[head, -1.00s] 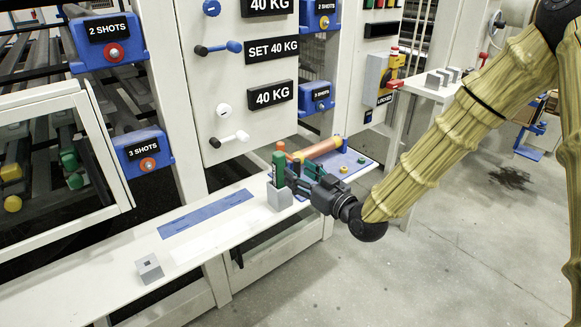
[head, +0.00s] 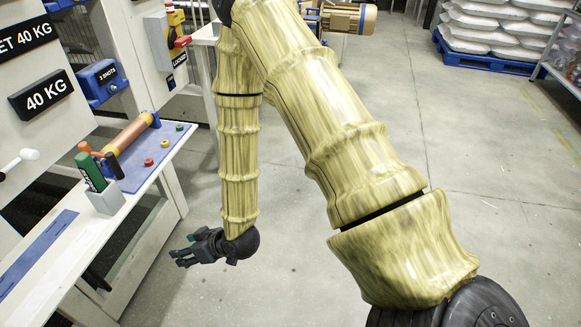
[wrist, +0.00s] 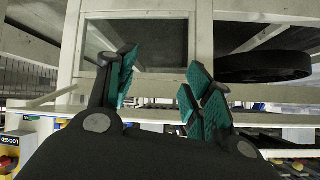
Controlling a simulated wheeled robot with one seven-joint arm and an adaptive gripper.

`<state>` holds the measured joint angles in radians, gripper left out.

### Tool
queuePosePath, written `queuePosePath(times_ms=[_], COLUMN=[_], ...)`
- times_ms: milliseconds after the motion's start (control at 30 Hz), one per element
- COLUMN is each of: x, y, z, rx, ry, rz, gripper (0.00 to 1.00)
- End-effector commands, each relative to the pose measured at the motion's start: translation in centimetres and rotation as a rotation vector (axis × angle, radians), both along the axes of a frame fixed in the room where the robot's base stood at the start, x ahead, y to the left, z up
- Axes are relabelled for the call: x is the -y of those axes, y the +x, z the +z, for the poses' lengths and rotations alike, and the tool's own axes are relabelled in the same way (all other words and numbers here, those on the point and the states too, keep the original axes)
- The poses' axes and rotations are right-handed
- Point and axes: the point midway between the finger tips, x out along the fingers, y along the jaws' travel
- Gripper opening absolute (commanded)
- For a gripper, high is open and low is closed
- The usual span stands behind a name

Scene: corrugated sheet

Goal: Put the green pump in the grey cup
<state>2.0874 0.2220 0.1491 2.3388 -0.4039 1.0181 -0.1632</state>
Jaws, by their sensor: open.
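The green pump (head: 90,172) stands slightly tilted in the grey cup (head: 105,200) near the front edge of the white shelf in the head view. Its lower end is hidden by the cup. My gripper (head: 180,257) is off the shelf, to the right of and below the cup in the head view, apart from both. In the wrist view my gripper (wrist: 160,90) shows its teal finger pads spread, with nothing between them. Neither the pump nor the cup can be made out in the wrist view.
A blue board (head: 150,160) with an orange roller (head: 131,134) and small coloured knobs lies behind the cup. A dark, red-topped object (head: 110,162) stands close behind the pump. A blue strip (head: 38,250) lies on the shelf at left.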

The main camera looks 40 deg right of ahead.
Motion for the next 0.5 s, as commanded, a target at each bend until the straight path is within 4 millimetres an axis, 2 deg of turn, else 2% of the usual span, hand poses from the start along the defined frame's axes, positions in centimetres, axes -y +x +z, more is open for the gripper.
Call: queuePosePath(times_ms=[33,100,167,233,300,400,500], x=[0.8,2.2,3.4,4.9,6.5,8.4,9.8], y=[-2.8,-6.5,-10.0,-14.3,-18.5,-23.7,-27.5], z=[-3.1,-6.7,-9.5,-12.3,-14.5,-16.5,-17.5], rx=[-0.093,-0.218,-0.326,-0.45,-0.563,-0.698,-0.792], ry=[-0.028,-0.067,-0.103,-0.148,-0.193,-0.251,-0.294], rz=[-0.021,-0.059,-0.094,-0.137,-0.18,-0.234,-0.279], gripper=[0.51,0.51,0.51,0.51,0.51,0.51,0.51])
